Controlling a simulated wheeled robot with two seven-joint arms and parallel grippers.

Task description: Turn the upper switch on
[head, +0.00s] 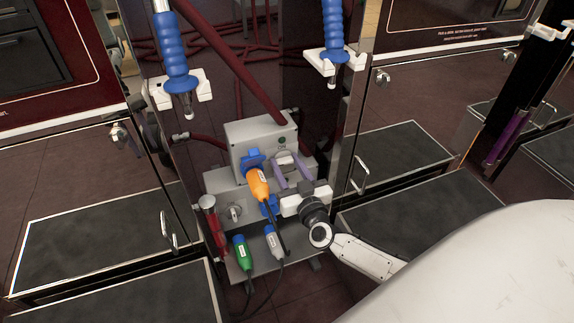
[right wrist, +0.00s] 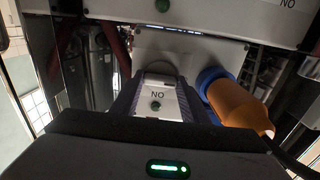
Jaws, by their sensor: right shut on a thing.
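The upper grey box (head: 248,138) carries a green light and the upper switch (head: 286,158), a pale handle on its front. My right gripper (head: 288,164) reaches up from below right. Its purple fingers stand on both sides of the switch and are shut on it. In the right wrist view a pale part marked with a green dot and upside-down letters (right wrist: 157,101) shows between the fingers. Whether the switch is turned cannot be told. Below, a second switch (head: 234,212) sits on the lower grey box (head: 222,182). My left gripper is not in view.
An orange plug (head: 258,184) sits in a blue socket just left of my right gripper; it also shows in the right wrist view (right wrist: 240,105). A green plug (head: 242,252) and a grey plug (head: 273,242) with cables are lower down. Blue-handled nozzles (head: 174,52) hang above.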

